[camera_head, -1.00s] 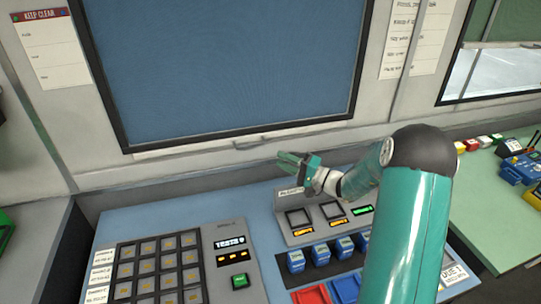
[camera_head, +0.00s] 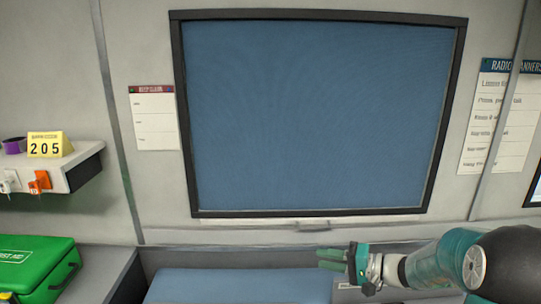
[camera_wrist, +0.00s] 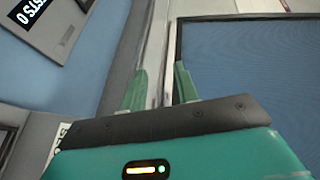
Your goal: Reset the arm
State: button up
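My gripper (camera_head: 333,260) is at the lower right of the head view, reaching left in front of the wall, with its green fingers pointing left. In the wrist view my gripper (camera_wrist: 161,84) has its two green fingers apart, with nothing between them. It is open and empty. The teal arm comes in from the right edge of the head view. The blue console (camera_head: 240,285) lies below the gripper, and only its back part shows.
A large blue framed panel (camera_head: 315,110) covers the wall behind my gripper. A green first aid case (camera_head: 38,268) stands at lower left, below a shelf (camera_head: 85,165) with a yellow 205 marker (camera_head: 48,145). Paper notices (camera_head: 155,120) hang on the wall.

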jog(key=s+a+r+n+g+h, duration=0.2)
jog(key=s+a+g+h, duration=0.1)
jog(key=s, duration=0.5)
jog(key=s+a+r+n+g+h, duration=0.1)
jog(key=s+a+r+g+h, duration=0.2)
jog(key=s, duration=0.5)
jog(key=s+d+r+t+h, duration=0.1)
jog(key=s+d+t+h, duration=0.1)
jog(key=s+h, duration=0.2)
jog(key=s+d+r+n+t+h, duration=0.1)
jog(key=s+d+t+h, duration=0.1)
jog(key=s, duration=0.5)
jog(key=shift+s+d+r+h, duration=0.25)
jog(key=shift+d+h, duration=0.35)
jog(key=shift+h, duration=0.5)
jog(key=shift+s, duration=0.15)
